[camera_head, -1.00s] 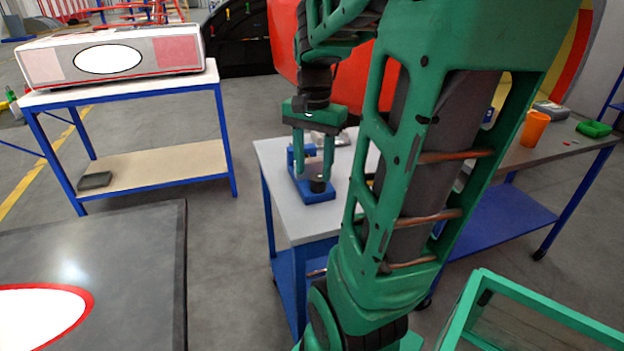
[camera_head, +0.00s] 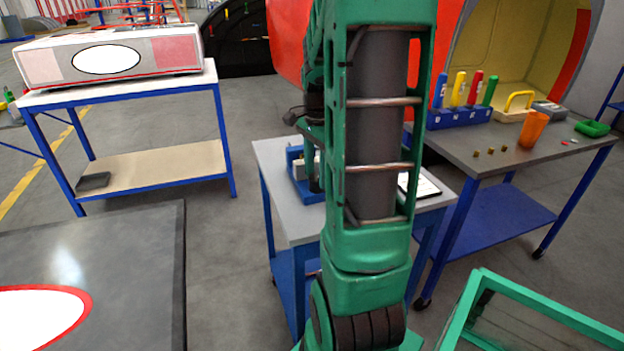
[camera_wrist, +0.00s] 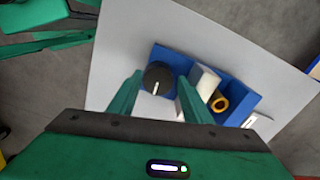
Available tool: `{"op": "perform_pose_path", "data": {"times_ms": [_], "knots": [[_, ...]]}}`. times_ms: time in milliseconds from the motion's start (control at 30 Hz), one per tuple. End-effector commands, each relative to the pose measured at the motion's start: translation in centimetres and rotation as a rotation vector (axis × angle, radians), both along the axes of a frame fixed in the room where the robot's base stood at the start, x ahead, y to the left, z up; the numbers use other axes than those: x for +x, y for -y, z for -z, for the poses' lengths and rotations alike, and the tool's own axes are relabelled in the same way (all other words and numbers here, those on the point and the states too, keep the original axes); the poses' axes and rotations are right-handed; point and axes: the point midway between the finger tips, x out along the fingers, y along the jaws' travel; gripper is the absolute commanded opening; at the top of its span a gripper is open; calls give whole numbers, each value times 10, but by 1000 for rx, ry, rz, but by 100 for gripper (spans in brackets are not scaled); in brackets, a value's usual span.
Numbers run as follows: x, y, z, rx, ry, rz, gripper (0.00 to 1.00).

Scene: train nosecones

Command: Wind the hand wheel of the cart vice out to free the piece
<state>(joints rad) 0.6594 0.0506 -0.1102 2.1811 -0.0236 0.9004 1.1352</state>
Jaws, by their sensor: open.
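The blue cart vice (camera_head: 297,166) sits on the grey cart top, partly hidden by my arm in the head view. In the wrist view the vice (camera_wrist: 241,91) shows its black round hand wheel (camera_wrist: 158,72) with a white pointer line. A pale block (camera_wrist: 205,80) and a yellow ring-ended piece (camera_wrist: 220,102) lie in the vice beside the wheel. My gripper (camera_wrist: 158,84) is open, with one finger on each side of the wheel in the picture. I cannot tell whether the fingers touch it. In the head view my arm hides the wheel and most of the gripper.
The cart top (camera_head: 285,215) has bare room in front of the vice, and a white sheet (camera_head: 424,186) lies at its right. A bench (camera_head: 515,160) with coloured tools and an orange cup (camera_head: 533,129) stands right. A green-framed case (camera_head: 540,310) is at lower right.

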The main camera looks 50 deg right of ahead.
Motion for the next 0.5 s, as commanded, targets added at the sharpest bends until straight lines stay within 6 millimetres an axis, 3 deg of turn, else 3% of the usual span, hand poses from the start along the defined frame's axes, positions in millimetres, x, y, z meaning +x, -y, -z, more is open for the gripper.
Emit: {"op": "perform_pose_path", "data": {"times_ms": [200, 500], "knots": [[0, 0, 18, 1, -1, -1, 45], [0, 0, 21, 0, 0, -1, 45]]}}
